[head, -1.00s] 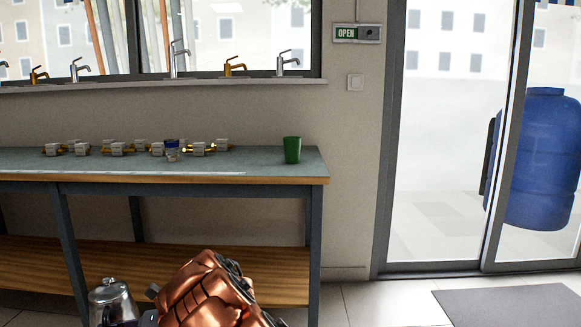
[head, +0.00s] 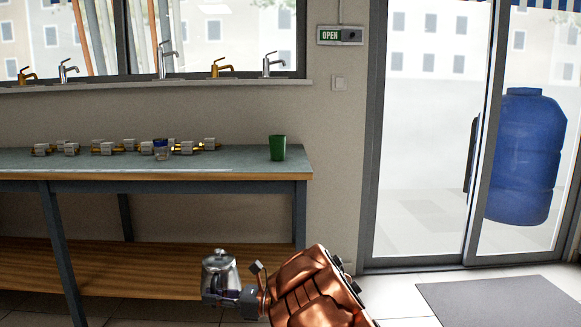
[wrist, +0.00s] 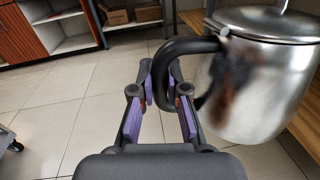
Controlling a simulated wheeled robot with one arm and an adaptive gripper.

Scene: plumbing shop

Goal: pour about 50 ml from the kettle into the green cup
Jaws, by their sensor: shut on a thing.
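The steel kettle (head: 219,272) hangs upright in front of the workbench, below the tabletop height in the head view. In the wrist view the kettle (wrist: 262,85) fills the right side, with its dark handle (wrist: 172,75) between the purple-padded fingers. My gripper (wrist: 160,95) is shut on that handle; in the head view the gripper (head: 246,298) is partly hidden by my arm. The kettle's spout is hard to make out. The green cup (head: 277,148) stands upright near the right end of the workbench top, well above and apart from the kettle. The inside of the cup is not visible.
A lower wooden shelf (head: 130,268) lies behind the kettle. Open floor and a grey mat (head: 505,305) are at right.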

